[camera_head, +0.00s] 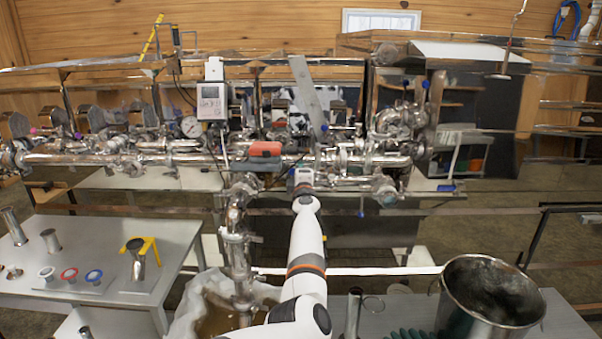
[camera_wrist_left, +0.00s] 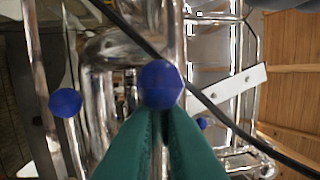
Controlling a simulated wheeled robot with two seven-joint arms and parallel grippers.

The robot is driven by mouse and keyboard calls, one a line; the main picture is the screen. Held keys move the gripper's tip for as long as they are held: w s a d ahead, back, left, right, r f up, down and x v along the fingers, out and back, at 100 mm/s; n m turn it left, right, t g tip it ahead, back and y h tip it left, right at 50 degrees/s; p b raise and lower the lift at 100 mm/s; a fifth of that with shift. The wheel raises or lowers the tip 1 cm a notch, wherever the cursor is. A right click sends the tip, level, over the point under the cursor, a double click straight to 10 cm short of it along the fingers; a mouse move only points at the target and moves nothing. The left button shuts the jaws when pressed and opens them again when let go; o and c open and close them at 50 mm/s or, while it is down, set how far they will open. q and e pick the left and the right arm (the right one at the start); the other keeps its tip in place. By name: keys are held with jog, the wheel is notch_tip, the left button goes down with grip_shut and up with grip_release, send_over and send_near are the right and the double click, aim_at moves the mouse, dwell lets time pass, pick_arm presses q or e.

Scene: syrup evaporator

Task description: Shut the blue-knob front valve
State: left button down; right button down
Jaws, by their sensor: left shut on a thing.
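My left arm reaches up the middle of the head view, and its gripper (camera_head: 304,180) is at the front of the steel pipework. In the left wrist view the green fingers of this gripper (camera_wrist_left: 162,112) come together at a round blue knob (camera_wrist_left: 161,84) and are shut on it. The knob stands in front of shiny pipes. In the head view the gripper hides this knob, and I cannot tell the valve's angle. Two other blue knobs show in the left wrist view, one to the left (camera_wrist_left: 65,102) and a smaller one to the right (camera_wrist_left: 202,124).
The steel pipe run (camera_head: 100,159) crosses behind my gripper, with a gauge (camera_head: 191,126) and a red-grey handle (camera_head: 265,149) nearby. A steel pot (camera_head: 455,315) stands at front right. A side table (camera_head: 110,235) with fittings is at left. A black cable (camera_wrist_left: 215,110) crosses the wrist view.

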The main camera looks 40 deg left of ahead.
pick_arm(q)
jog(key=shift+d+r+m+g+y+p, duration=0.1)
jog(key=shift+d+r+m+y+p, duration=0.25)
jog(key=shift+r+m+p, duration=0.5)
jog(key=shift+d+r+m+g+y+p, duration=0.1)
jog(key=shift+d+r+m+y+p, duration=0.25)
jog(key=shift+r+m+p, duration=0.5)
jog(key=shift+d+r+m+g+y+p, duration=0.15)
jog(key=shift+d+r+m+p, duration=0.35)
jog(key=shift+m+p, duration=0.5)
jog(key=shift+a+r, duration=0.1)
jog(key=c, duration=1.6)
grip_release()
jog(key=shift+o, duration=0.2)
